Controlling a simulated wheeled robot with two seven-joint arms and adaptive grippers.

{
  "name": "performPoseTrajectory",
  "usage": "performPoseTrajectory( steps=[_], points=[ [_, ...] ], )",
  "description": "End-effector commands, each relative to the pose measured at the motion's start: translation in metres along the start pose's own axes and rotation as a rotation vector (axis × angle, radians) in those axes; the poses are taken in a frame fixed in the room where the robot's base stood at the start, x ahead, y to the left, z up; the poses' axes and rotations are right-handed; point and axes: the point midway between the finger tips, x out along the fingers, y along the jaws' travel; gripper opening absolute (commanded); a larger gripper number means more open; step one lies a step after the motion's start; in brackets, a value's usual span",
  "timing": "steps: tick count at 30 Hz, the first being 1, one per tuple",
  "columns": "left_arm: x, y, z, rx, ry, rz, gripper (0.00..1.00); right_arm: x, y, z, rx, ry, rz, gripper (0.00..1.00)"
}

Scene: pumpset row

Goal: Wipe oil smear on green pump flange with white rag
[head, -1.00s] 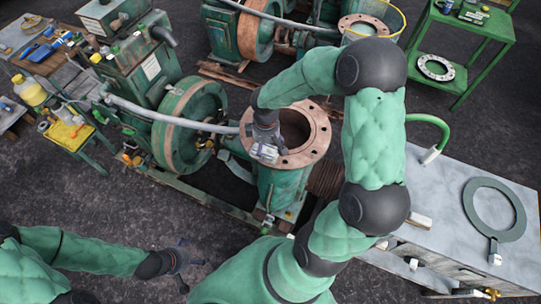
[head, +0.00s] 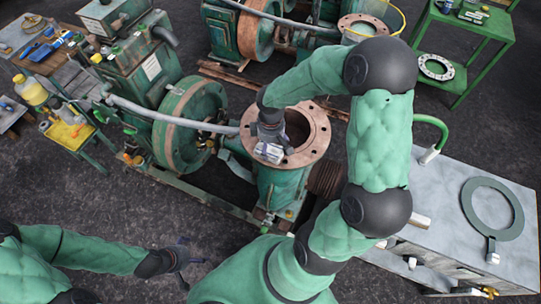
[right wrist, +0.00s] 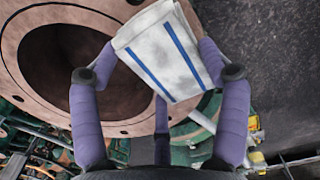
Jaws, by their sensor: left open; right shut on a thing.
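The green pump (head: 281,187) stands in the middle of the head view with its round, rust-brown flange (head: 316,137) facing up around an open bore. My right gripper (head: 271,150) is over the flange's near-left side, shut on the folded white rag (right wrist: 165,48) with blue stripes. The rag also shows in the head view (head: 268,153). It lies against or just above the flange face; I cannot tell which. No oil smear can be made out on the flange (right wrist: 28,30) in the right wrist view. My left gripper (head: 186,267) is open and empty above the dark ground at lower left.
A grey bench (head: 440,225) with a ring gasket (head: 493,208) stands at right. A green shelf table (head: 480,45) is at upper right. A grey pipe (head: 165,115) runs to the pump from the left, beside a green flywheel (head: 190,125).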

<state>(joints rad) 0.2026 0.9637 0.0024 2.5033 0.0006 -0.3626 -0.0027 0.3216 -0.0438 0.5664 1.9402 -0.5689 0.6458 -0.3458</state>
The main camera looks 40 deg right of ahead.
Motion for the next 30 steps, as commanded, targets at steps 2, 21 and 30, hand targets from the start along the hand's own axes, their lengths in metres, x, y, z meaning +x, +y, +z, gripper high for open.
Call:
performPoseTrajectory(
  steps=[2,21,30],
  points=[
    [0.004,-0.002,0.0,0.0,0.0,0.0,1.0,0.003,0.0,0.011,0.002,0.0,0.0,0.39],
    [0.001,0.0,0.0,0.0,0.0,0.0,1.0,-0.005,0.0,0.025,-0.001,0.001,0.001,0.39],
    [-0.025,0.009,0.001,0.0,0.0,0.0,1.0,-0.036,0.0,0.025,-0.001,0.001,0.001,0.39]
  ],
)
